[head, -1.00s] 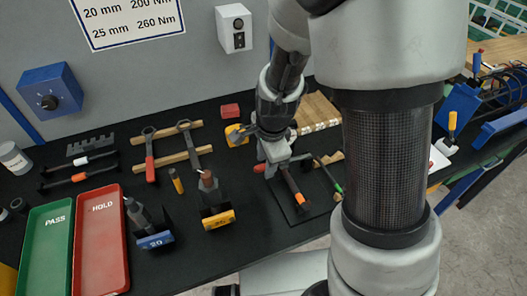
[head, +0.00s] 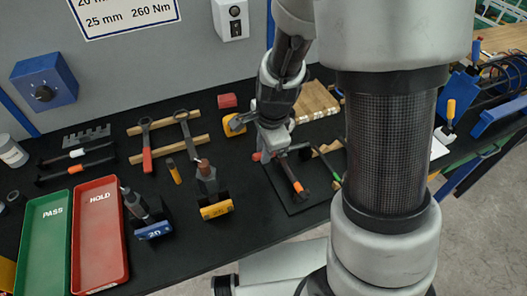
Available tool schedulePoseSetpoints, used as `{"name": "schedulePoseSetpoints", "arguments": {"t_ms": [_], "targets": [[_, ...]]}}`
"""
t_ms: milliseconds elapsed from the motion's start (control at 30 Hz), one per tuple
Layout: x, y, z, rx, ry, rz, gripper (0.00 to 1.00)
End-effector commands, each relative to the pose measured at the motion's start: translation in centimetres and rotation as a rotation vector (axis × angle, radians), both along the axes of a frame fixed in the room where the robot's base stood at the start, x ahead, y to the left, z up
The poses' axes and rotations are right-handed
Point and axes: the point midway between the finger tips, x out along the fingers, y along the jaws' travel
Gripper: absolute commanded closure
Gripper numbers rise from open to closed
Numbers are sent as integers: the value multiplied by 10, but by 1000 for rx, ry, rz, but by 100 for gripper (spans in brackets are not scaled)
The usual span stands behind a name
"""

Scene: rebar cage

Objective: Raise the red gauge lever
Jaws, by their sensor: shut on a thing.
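The gauge is a grey device on a dark plate (head: 316,196) at the right of the black bench. Its red-ended lever (head: 257,156) shows just left of the device, close to the bench top. A dark rod with an orange band (head: 298,186) runs from the device toward the front right. My gripper (head: 272,150) points down over the device, right beside the red end. It is shut on the red gauge lever, though the wrist partly hides the fingertips and the exact grip is hard to see.
Left of the gauge stand a wrench holder with a yellow tag (head: 216,210) and one with a blue tag (head: 154,231). A yellow object (head: 235,124) and a red block (head: 227,101) lie behind. A red tray (head: 100,245) and green tray (head: 45,250) are at left.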

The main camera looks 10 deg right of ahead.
Motion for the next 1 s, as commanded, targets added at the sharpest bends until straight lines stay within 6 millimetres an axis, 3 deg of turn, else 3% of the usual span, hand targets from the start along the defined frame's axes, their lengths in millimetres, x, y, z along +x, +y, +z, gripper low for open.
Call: {"name": "schedulePoseSetpoints", "arguments": {"t_ms": [367,700,1000], "targets": [[7,-20,25,217,51,-10,100],[15,-54,61,527,138,-8,100],[23,-82,77,756,199,-5,100]]}}
